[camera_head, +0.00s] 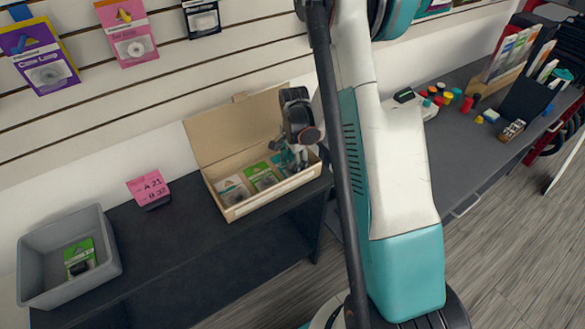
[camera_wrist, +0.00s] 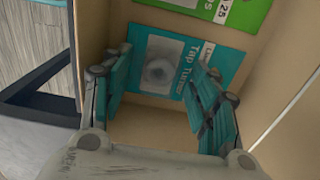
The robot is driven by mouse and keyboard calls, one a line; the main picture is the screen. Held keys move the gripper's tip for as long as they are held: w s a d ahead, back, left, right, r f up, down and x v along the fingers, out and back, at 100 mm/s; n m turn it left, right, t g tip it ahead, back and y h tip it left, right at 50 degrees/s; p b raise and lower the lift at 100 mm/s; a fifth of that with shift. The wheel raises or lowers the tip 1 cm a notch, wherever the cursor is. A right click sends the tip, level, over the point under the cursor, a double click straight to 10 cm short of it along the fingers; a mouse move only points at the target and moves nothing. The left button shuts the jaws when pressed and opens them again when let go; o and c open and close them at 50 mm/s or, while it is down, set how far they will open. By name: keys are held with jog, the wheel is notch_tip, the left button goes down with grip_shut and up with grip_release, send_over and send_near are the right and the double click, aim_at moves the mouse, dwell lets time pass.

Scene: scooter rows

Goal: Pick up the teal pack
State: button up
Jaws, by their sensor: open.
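The teal pack (camera_wrist: 165,62), with printed lettering and a grey round picture, lies in the open cardboard box (camera_head: 262,199). It is at the box's right end in the head view (camera_head: 281,160), partly hidden by my gripper. My gripper (camera_wrist: 165,75) reaches down into the box with its teal-padded fingers spread, one on each side of the pack in the wrist view. The fingers are open and hold nothing. Whether the fingertips touch the pack or the box floor cannot be told.
A green pack (camera_head: 261,176) and a pale pack (camera_head: 232,190) lie left of the teal one. The box walls stand close around my gripper. A pink sign (camera_head: 149,187) and a grey bin (camera_head: 68,258) with a green pack stand left on the dark bench.

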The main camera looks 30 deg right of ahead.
jog(key=c, duration=1.2)
jog(key=shift+o, duration=0.2)
notch_tip(320, 180, up, 20)
jog(key=p, duration=0.6)
jog(key=shift+p, duration=0.3)
